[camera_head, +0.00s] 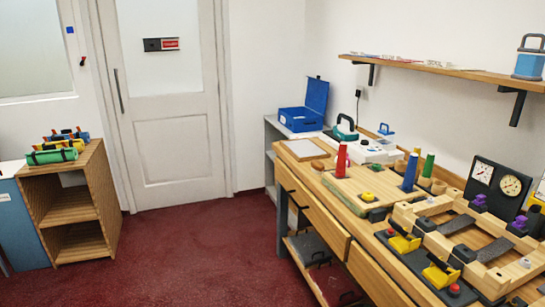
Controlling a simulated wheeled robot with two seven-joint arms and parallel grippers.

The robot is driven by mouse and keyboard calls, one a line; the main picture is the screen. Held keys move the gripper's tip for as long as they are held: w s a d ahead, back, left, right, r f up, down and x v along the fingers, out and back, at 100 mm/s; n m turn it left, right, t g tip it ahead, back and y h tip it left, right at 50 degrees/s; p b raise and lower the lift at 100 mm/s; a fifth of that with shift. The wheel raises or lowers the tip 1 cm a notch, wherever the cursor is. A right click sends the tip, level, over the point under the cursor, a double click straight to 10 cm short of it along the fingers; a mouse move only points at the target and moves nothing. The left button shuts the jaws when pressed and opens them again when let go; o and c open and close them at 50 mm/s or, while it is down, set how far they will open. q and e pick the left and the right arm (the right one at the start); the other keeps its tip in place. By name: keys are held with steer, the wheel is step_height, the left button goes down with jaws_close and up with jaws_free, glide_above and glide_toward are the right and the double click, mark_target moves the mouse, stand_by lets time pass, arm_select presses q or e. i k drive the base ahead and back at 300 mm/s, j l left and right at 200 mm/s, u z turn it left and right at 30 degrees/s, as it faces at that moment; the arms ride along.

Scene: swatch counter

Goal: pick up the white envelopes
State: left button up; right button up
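I cannot make out any white envelopes for certain. Several small, flat, whitish things (385,57) lie on the wall shelf at the upper right, too small to identify. A pale flat sheet or board (306,150) lies on the far left end of the wooden counter. Neither of my grippers is in view.
The wooden counter (325,167) at the right holds coloured cylinders, gauges and wooden fixtures. A blue open box (300,118) stands behind it. A wooden shelf unit (78,205) stands left of the closed door (170,130). The red floor (190,255) between is clear.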

mark_target(313, 134)
steer(key=i+u, duration=0.2)
steer(key=i, duration=1.05)
steer(key=i+l+z, duration=0.1)
steer(key=i+z, duration=0.2)
steer(key=i, duration=0.2)
steer(key=i+z, duration=0.3)
steer(key=i, duration=0.15)
steer(key=i+j+z, duration=0.1)
steer(key=z, duration=0.4)
steer(key=i+j+z, duration=0.25)
steer(key=j+z, duration=0.3)
steer(key=i+j, duration=0.15)
steer(key=j, duration=0.35)
steer(key=i+j+z, duration=0.1)
steer(key=j, duration=0.45)
steer(key=i+j, duration=0.1)
steer(key=j, duration=0.4)
steer(key=i+j+z, duration=0.1)
steer(key=j, duration=0.45)
steer(key=i+j, duration=0.1)
steer(key=j, duration=0.45)
steer(key=i+l, duration=0.2)
steer(key=i, duration=0.15)
steer(key=z, duration=0.05)
